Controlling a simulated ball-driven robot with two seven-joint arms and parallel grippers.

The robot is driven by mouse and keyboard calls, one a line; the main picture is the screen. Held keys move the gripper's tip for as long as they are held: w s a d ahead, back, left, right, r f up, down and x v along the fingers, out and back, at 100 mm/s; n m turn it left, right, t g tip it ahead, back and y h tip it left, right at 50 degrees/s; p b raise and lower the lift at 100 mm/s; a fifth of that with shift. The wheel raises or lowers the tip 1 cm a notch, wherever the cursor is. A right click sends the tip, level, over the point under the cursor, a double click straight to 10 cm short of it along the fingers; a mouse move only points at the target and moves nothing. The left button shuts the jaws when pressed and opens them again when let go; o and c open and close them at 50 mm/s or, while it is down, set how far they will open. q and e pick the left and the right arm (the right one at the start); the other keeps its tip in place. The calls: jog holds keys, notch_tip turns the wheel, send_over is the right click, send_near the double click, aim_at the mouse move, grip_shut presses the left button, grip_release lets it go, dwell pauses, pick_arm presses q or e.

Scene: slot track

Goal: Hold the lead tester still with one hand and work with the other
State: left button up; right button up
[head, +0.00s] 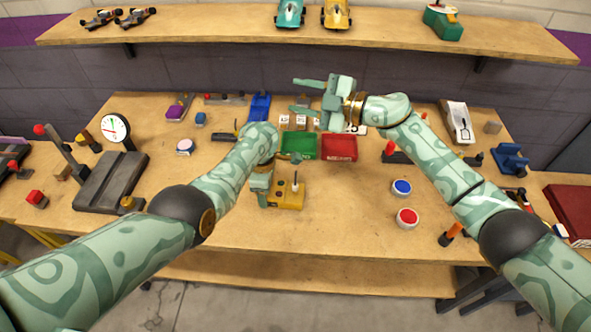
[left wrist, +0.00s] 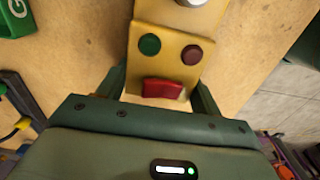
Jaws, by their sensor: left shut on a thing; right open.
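The lead tester is a yellow box (head: 290,199) near the front middle of the table, with a pale upright post on top. The left wrist view shows its yellow top (left wrist: 168,67) with a green button, a dark red button, a red part at the near end and a silvery round piece at the far end. My left gripper (head: 270,191) is shut on the tester; its fingers (left wrist: 158,97) lie along both sides of the near end. My right gripper (head: 299,96) is open and empty, pointing left above the back of the table, away from the tester.
A green tray (head: 299,155) and a red tray (head: 339,159) stand just behind the tester. A blue button (head: 401,187) and a red button (head: 407,218) are to its right. A dial gauge (head: 115,128) stands at left. The table in front of the tester is clear.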

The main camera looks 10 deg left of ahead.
jog(key=w+r+t, duration=0.3)
jog(key=r+t, duration=0.2)
jog(key=t, duration=0.1)
jog(key=n+g+h, duration=0.3)
jog(key=n+h, duration=0.4)
jog(key=h, duration=0.6)
send_over(295, 185)
jog(key=w+d, duration=0.2)
jog(key=w, duration=0.1)
notch_tip(295, 185, down, 13)
jog(key=s+f+n+g+h, duration=0.1)
jog(key=s+f+n+g, duration=0.35)
jog(key=s+n, duration=0.35)
jog(key=x, duration=1.1)
jog(key=shift+w+a, duration=0.1)
jog(key=shift+a, duration=0.05)
jog(key=shift+c, duration=0.3)
